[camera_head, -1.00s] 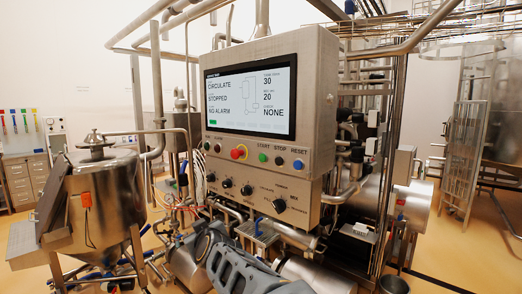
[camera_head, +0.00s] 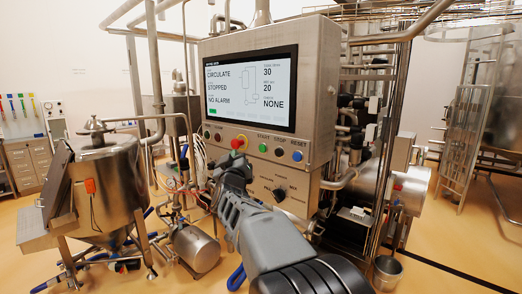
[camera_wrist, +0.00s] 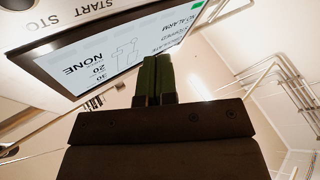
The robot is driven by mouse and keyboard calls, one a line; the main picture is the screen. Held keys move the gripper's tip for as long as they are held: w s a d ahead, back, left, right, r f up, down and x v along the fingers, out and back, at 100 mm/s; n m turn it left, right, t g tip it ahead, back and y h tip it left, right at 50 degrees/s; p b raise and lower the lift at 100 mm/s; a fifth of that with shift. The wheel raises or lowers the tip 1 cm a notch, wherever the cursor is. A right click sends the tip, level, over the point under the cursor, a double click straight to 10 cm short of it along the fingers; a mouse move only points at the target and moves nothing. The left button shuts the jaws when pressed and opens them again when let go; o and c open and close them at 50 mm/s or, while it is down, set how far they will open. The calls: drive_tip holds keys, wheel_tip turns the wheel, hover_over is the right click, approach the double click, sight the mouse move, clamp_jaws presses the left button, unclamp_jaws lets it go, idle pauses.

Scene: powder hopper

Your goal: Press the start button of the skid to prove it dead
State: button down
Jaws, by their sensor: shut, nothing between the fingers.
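The skid's steel control box (camera_head: 318,85) carries a lit screen (camera_head: 250,88) reading CIRCULATE, STOPPED, NO ALARM. Under the screen, the green button below the START label (camera_head: 263,148) is unobstructed. A black button (camera_head: 279,151) is under STOP and a blue one (camera_head: 297,156) under RESET. A red mushroom knob (camera_head: 238,143) on yellow is left of START. My gripper (camera_head: 238,163) is in front of the panel, below the red knob and lower left of the green button. In the wrist view its fingers (camera_wrist: 154,76) are shut and empty; the green button does not show there.
A selector knob (camera_head: 279,195) is on the lower panel, right of my arm. A steel hopper (camera_head: 105,190) stands at left. Pipes and valves crowd behind the box at right. A metal bucket (camera_head: 387,272) stands on the floor at right.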

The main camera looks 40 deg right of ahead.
sight(262, 148)
drive_tip(key=shift+d, duration=0.15)
drive_tip(key=shift+w+d+b, duration=0.25)
drive_tip(key=shift+d, duration=1.15)
drive_tip(key=shift+w+d+b, duration=0.2)
drive_tip(key=shift+w+d, duration=0.05)
drive_tip(key=shift+d, duration=1.15)
drive_tip(key=shift+w+d+b, duration=0.25)
drive_tip(key=shift+d, duration=1.15)
drive_tip(key=shift+d, duration=0.15)
drive_tip(key=shift+w+d+b, duration=0.15)
drive_tip(key=shift+d+b, duration=0.1)
drive_tip(key=shift+b, duration=0.05)
drive_tip(key=shift+d, duration=0.4)
drive_tip(key=shift+a, duration=0.15)
drive_tip(key=shift+a+b, duration=0.4)
drive_tip(key=shift+a, duration=0.25)
